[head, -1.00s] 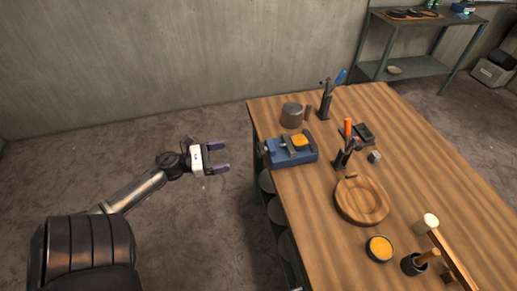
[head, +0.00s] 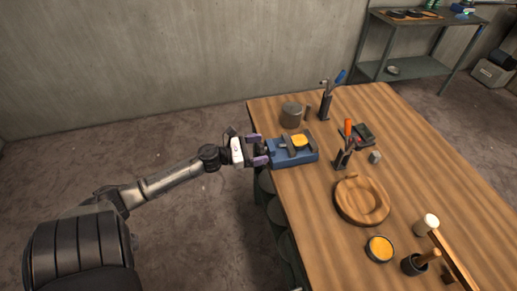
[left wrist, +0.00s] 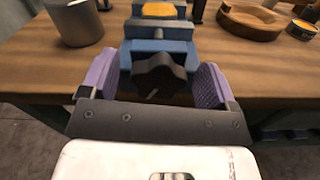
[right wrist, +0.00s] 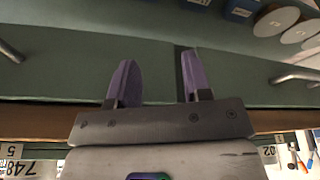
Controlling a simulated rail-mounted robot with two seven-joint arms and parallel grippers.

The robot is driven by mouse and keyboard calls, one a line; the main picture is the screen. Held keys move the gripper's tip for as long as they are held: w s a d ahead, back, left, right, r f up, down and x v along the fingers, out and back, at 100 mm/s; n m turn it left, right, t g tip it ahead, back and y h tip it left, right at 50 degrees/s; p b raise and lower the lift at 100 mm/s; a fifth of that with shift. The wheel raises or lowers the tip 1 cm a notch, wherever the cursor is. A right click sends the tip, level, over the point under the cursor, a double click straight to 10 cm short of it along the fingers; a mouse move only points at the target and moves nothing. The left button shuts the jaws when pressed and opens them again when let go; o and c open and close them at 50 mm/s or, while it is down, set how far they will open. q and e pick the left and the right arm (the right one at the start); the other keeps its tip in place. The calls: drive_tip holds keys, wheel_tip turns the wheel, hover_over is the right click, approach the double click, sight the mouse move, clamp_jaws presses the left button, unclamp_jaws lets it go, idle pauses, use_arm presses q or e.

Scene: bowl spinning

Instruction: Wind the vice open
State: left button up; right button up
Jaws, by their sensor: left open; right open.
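The blue vice (head: 293,155) stands at the left edge of the wooden workbench, with a yellow-orange round thing (head: 299,142) at its jaws. Its dark lobed knob (left wrist: 160,74) faces my left gripper in the left wrist view. My left gripper (head: 259,151) is open, with its purple fingers (left wrist: 152,84) on either side of the knob; gaps show between fingers and knob. My right gripper (right wrist: 158,80) is open and empty in the right wrist view, in front of a green surface; it is not in the head view.
A grey metal pot (head: 292,114) stands behind the vice and shows left of it in the left wrist view (left wrist: 74,22). Tool holders (head: 343,157), a wooden bowl (head: 348,213) and a yellow tin (head: 380,248) stand to the right. The floor left of the bench is clear.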

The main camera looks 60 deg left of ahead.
use_arm(q)
drive_tip(key=c, duration=0.9)
